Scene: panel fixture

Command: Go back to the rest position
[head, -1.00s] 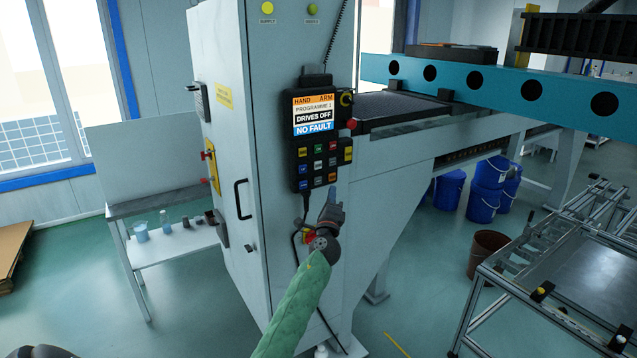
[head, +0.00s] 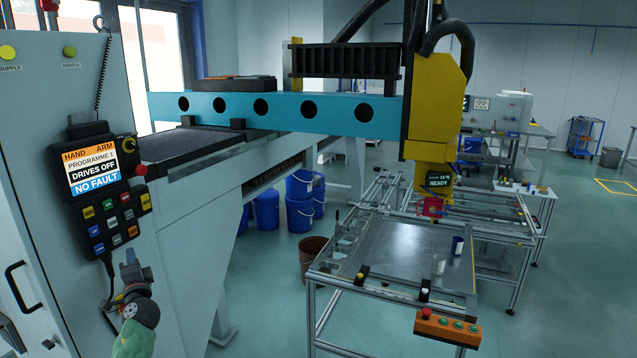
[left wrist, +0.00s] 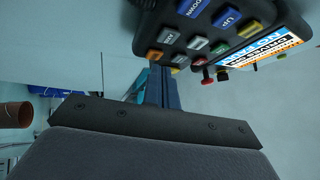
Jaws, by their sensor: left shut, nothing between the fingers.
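My left gripper (head: 130,258) is in the lower left of the head view, at the lower end of the black hand pendant (head: 128,172). Its fingers are shut and empty. In the left wrist view the closed fingers (left wrist: 160,88) point toward the pendant's button rows (left wrist: 195,42); whether they touch it I cannot tell. The pendant hangs on the grey cabinet (head: 40,120). Its screen (head: 90,168) reads HAND ARM, DRIVES OFF and NO FAULT. My right gripper is not in view.
A yellow machine head (head: 435,105) hangs on a blue beam (head: 285,112) above a metal frame table (head: 400,258). An orange button box (head: 447,328) is on its front. Blue buckets (head: 300,190) and a brown bin (head: 313,257) stand behind. Floor between cabinet and table is clear.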

